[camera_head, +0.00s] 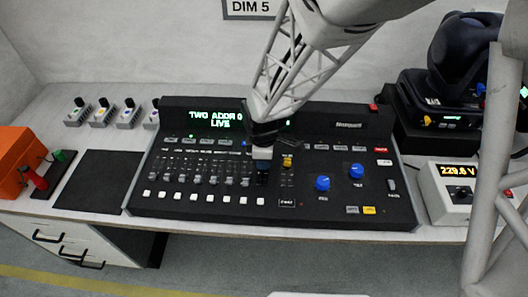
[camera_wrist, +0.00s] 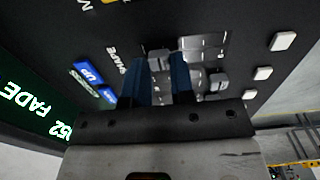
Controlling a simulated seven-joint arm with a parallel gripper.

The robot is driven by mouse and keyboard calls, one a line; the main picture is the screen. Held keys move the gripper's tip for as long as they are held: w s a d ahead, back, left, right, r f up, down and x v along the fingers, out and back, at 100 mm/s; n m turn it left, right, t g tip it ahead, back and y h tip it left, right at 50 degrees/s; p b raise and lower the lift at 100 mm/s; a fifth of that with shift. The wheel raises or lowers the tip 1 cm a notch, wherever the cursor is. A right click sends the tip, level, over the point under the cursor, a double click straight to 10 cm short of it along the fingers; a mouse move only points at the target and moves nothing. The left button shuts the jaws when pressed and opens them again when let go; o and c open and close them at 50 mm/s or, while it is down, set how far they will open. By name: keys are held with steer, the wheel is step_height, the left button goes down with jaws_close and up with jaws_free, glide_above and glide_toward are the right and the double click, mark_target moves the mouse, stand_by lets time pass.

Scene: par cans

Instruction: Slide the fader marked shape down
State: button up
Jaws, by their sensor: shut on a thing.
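The black lighting console (camera_head: 300,200) lies on the desk, with a row of grey-capped faders. In the wrist view the printed word SHAPE (camera_wrist: 117,60) stands just left of my fingers. My gripper (camera_head: 263,174) is over the right end of the fader row; in the wrist view its two blue fingers (camera_wrist: 159,70) point down at the panel. They are shut on a grey fader cap (camera_wrist: 160,58) by the SHAPE label. The fingers hide part of the cap and its slot. Other fader caps (camera_wrist: 216,81) show to the right.
White buttons (camera_head: 204,199) line the front of the faders. Blue knobs (camera_head: 322,183) and a yellow piece (camera_head: 287,161) lie to the right. The lit display (camera_head: 215,119) is behind, partly covered by my arm. A power meter box (camera_head: 450,180) stands right of the console.

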mark_target(262, 184)
steer(key=shift+s, duration=3.2)
steer(key=o, duration=0.4)
steer(key=shift+c, duration=0.2)
steer(key=shift+r, duration=0.1)
steer(key=shift+r, duration=2.9)
steer(key=shift+r, duration=0.1)
